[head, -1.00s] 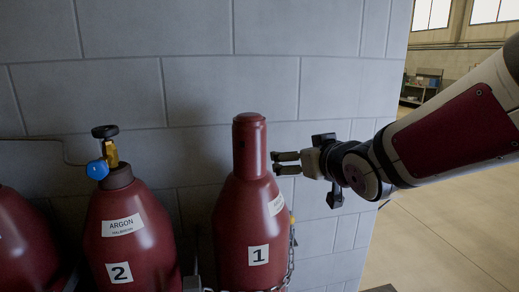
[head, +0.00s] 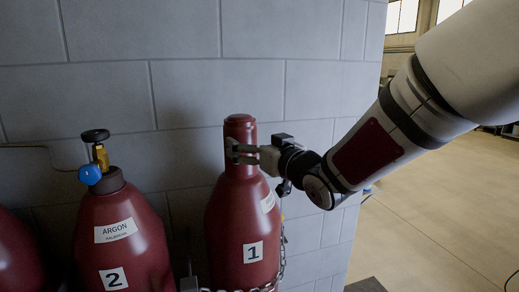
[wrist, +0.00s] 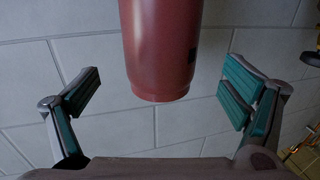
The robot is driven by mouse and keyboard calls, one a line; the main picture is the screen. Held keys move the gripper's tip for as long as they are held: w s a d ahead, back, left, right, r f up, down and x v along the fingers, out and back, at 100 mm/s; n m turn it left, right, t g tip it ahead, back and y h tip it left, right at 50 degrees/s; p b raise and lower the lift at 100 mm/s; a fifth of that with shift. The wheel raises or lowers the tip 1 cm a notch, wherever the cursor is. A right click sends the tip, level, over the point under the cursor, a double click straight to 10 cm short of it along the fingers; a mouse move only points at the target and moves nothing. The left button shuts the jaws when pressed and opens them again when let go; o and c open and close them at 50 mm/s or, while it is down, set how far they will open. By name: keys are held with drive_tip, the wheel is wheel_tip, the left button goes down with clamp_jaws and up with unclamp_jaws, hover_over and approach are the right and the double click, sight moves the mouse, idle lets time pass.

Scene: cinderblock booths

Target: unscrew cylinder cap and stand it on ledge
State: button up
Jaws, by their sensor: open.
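The dark red cap (head: 240,132) stands upright on top of the red cylinder marked 1 (head: 230,225), by the block wall. My gripper (head: 236,152) reaches in from the right, and its fingers overlap the cap's middle in the head view. In the wrist view the cap (wrist: 160,50) hangs into the picture from the top edge, between the two spread teal-padded fingers. There is a visible gap on each side, so the gripper is open and not pressed on the cap. The ledge cannot be made out.
The argon cylinder marked 2 (head: 125,250), with a blue-and-brass valve (head: 95,165), stands to the left. Another red cylinder (head: 15,255) is at the left edge. A chain (head: 280,255) hangs beside cylinder 1. Open floor (head: 430,230) lies to the right.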

drive_tip(key=shift+b+x, duration=1.55)
drive_tip(key=shift+x, duration=2)
drive_tip(key=c, duration=1.6)
drive_tip(key=o, duration=0.7)
drive_tip(key=shift+r, duration=0.1)
drive_tip(key=c, duration=0.7)
drive_tip(key=shift+o, duration=0.2)
drive_tip(key=shift+r, duration=0.1)
drive_tip(key=shift+a+r, duration=0.1)
drive_tip(key=shift+r, duration=0.25)
drive_tip(key=shift+r+p, duration=2.25)
drive_tip(key=shift+r, duration=3)
